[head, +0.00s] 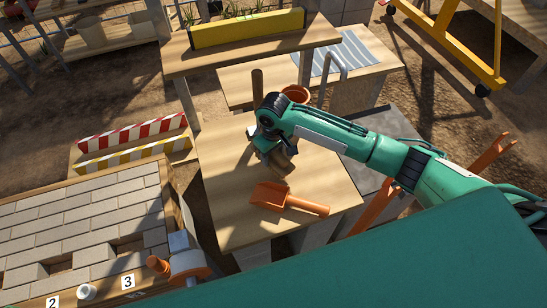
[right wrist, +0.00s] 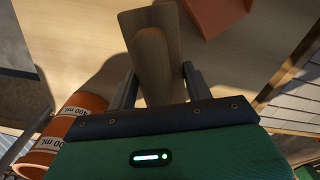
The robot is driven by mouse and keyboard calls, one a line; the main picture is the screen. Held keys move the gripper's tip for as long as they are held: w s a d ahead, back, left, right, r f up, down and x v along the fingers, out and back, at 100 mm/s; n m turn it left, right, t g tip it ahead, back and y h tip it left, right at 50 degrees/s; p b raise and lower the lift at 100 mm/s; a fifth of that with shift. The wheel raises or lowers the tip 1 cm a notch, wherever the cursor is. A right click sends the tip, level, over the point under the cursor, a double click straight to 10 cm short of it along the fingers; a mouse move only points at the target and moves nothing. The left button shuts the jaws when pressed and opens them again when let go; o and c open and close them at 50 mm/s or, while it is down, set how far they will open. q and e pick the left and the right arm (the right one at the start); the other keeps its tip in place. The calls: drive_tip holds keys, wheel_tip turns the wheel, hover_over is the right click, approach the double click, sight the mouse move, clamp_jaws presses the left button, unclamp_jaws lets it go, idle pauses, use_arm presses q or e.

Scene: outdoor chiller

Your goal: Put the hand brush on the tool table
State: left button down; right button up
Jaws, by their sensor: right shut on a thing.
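My right gripper (head: 276,154) is over the wooden tool table (head: 225,215) in the head view. It is shut on the hand brush (head: 284,163), a brown wooden piece below the wrist. In the right wrist view the brush (right wrist: 150,58) lies between the two dark fingers (right wrist: 160,85), its wider flat part behind the handle. The wrist hides part of the brush in the head view. I cannot tell whether the brush touches the tabletop. My left gripper is not in view.
An orange scoop (head: 283,200) lies on the tabletop just in front of the brush. An orange measuring cup (head: 297,93) stands behind my wrist. An upright brown post (head: 257,86) stands behind the gripper. The table's left and front left are clear. Striped barriers (head: 133,130) are at left.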

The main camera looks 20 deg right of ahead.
sight(274, 159)
drive_tip(key=shift+f, duration=1.35)
drive_tip(key=shift+f, duration=0.1)
drive_tip(key=o, duration=0.9)
drive_tip(key=shift+o, duration=0.2)
wheel_tip(274, 159, up, 12)
drive_tip(key=shift+r+b, duration=0.15)
drive_tip(key=shift+b, duration=0.5)
